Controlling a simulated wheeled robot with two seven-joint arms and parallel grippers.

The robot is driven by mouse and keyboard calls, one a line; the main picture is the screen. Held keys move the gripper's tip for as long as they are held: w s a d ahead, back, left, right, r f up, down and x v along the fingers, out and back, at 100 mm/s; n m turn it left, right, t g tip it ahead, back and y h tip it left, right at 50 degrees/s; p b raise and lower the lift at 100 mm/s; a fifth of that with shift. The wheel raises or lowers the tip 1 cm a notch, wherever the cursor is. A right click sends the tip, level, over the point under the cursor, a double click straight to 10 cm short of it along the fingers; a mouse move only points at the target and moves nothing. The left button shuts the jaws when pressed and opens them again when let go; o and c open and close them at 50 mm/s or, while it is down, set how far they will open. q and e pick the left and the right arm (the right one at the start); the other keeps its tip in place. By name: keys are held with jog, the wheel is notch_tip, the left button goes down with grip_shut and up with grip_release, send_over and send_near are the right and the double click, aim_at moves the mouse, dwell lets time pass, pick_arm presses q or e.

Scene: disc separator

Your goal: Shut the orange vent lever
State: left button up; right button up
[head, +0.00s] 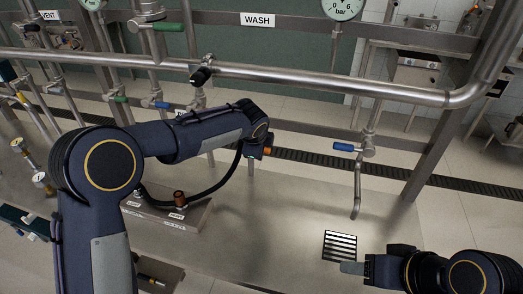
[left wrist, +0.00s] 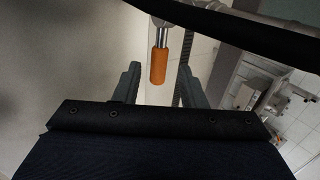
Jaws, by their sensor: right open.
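The orange vent lever (left wrist: 159,64) shows in the left wrist view as an orange grip on a metal stem. My left gripper (left wrist: 158,74) has its two grey fingers apart, one on each side of the orange grip, with gaps between. In the head view a small orange piece (head: 267,150) shows at the end of my left arm; I cannot tell whether it is this lever. The left fingers are hidden there. My right gripper (head: 355,268) is at the lower right, open and empty, far from the lever.
A steel pipe (head: 330,83) crosses the head view above my left arm. A blue-handled valve (head: 347,147) with a bent spout stands at the right. A floor grate (head: 340,245) lies beside my right gripper.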

pick_arm(q)
jog(key=shift+v, duration=1.8)
jog(key=s+a+r+n+g, duration=0.1)
jog(key=s+a+r+n, duration=0.2)
jog(key=s+a+n, duration=0.45)
jog(key=s+a+r+n, duration=0.2)
jog(key=s+a+n, duration=0.2)
jog(key=s+a, duration=0.7)
jog(key=s+a+f+n+h, duration=0.1)
jog(key=s+a+f+n, duration=0.1)
jog(key=s+n, duration=0.4)
jog(key=s+a+f+n+h, duration=0.1)
jog(key=s+f+n, duration=0.3)
jog(key=s, duration=0.8)
jog(key=shift+a+n, duration=0.7)
jog(key=shift+n, duration=0.15)
jog(key=shift+o, duration=0.3)
jog(key=shift+s, duration=0.1)
